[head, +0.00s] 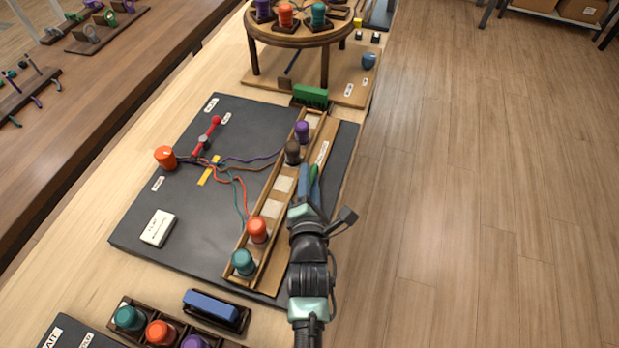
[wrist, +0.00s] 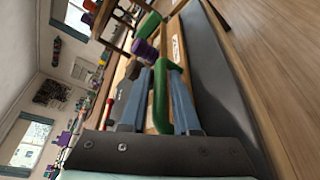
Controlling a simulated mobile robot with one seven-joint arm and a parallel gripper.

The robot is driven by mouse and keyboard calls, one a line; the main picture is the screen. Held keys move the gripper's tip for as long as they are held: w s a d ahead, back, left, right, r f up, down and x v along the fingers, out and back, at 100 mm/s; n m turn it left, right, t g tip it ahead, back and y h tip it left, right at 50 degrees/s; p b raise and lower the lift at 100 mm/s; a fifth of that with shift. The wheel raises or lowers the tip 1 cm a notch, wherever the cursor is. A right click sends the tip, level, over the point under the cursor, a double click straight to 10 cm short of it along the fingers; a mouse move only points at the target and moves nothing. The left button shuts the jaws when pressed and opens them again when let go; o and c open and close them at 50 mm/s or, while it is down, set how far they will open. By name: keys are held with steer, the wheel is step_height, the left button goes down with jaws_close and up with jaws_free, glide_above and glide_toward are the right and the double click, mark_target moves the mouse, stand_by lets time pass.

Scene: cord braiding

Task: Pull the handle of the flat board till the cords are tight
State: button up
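The flat board (head: 195,220) is a dark slab on the workbench. A wooden rail (head: 272,207) along its right side has a green handle (head: 315,172) at its outer edge. My gripper (head: 310,180) is over that edge. In the wrist view the green handle (wrist: 160,100) fills the gap between my two blue fingers (wrist: 160,90), which look shut on it. Purple, brown, orange and teal bobbins stand in the rail. Thin cords (head: 242,180) run curved and slack from them towards a yellow mark (head: 208,170). An orange bobbin (head: 165,157) stands at the board's left.
A red bar tool (head: 207,135) and a white labelled block (head: 158,228) lie on the board. A green block (head: 311,95) and a round braiding stand (head: 300,35) are beyond it. A blue-topped holder (head: 216,308) and a bobbin tray are in front. The floor at right is clear.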

jaws_close()
stand_by(1.4)
